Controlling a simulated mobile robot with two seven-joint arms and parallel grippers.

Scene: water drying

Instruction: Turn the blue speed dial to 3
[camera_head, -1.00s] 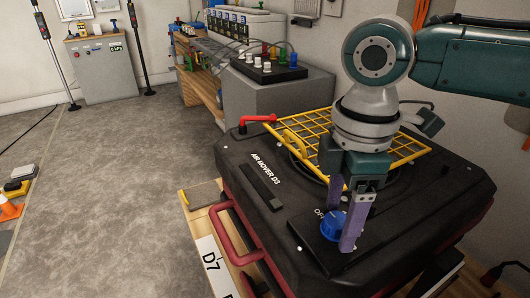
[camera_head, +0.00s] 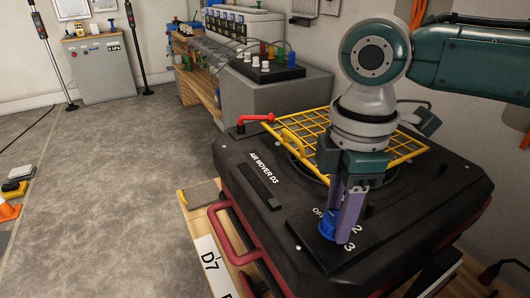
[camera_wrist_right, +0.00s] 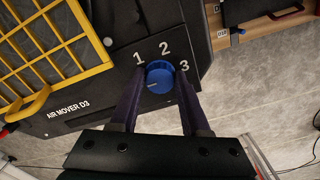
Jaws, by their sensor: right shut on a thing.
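The blue speed dial (camera_head: 326,229) sits on a black panel (camera_head: 318,257) at the front of the air mover (camera_head: 250,160). My right gripper (camera_head: 338,232) points down over it, its purple fingers on either side, shut on the dial and partly hiding it in the head view. In the right wrist view the dial (camera_wrist_right: 159,78) lies between the fingertips, with labels 1, 2 and 3 beyond it. A pale mark on the dial faces lower left there, not toward any of these numbers. OFF is partly covered in the head view. My left gripper is out of view.
A yellow grille (camera_head: 372,143) covers the fan opening behind the gripper. A red lever (camera_head: 257,119) and a red side handle (camera_head: 232,240) are on the housing. A grey cabinet (camera_head: 270,95) stands behind; open floor lies left.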

